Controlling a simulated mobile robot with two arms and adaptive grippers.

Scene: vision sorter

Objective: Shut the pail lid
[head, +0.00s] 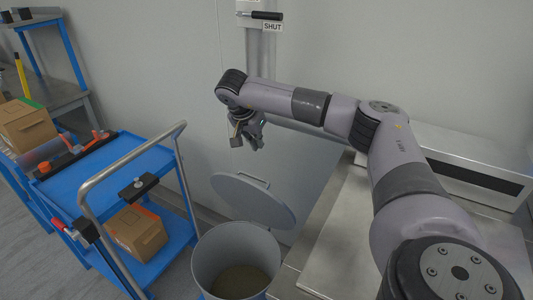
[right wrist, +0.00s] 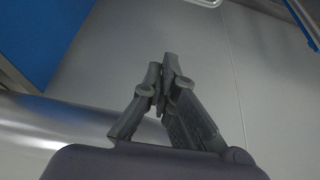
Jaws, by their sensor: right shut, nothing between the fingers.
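The grey pail (head: 236,262) stands on the floor at the bottom middle of the head view. Its mouth is open and its inside shows. The round grey lid (head: 253,202) is tilted up at the pail's back edge, with a handle (head: 254,180) on its far side. My right gripper (head: 250,143) is above and behind the lid, apart from it, pointing down near the wall. In the right wrist view its fingers (right wrist: 168,75) are together with nothing between them. My left gripper is not in view.
A blue cart (head: 100,180) with a grey push bar stands left of the pail, with a cardboard box (head: 136,229) on its lower shelf. A metal bench (head: 340,235) is close on the right. The wall behind carries a lever marked SHUT (head: 259,15).

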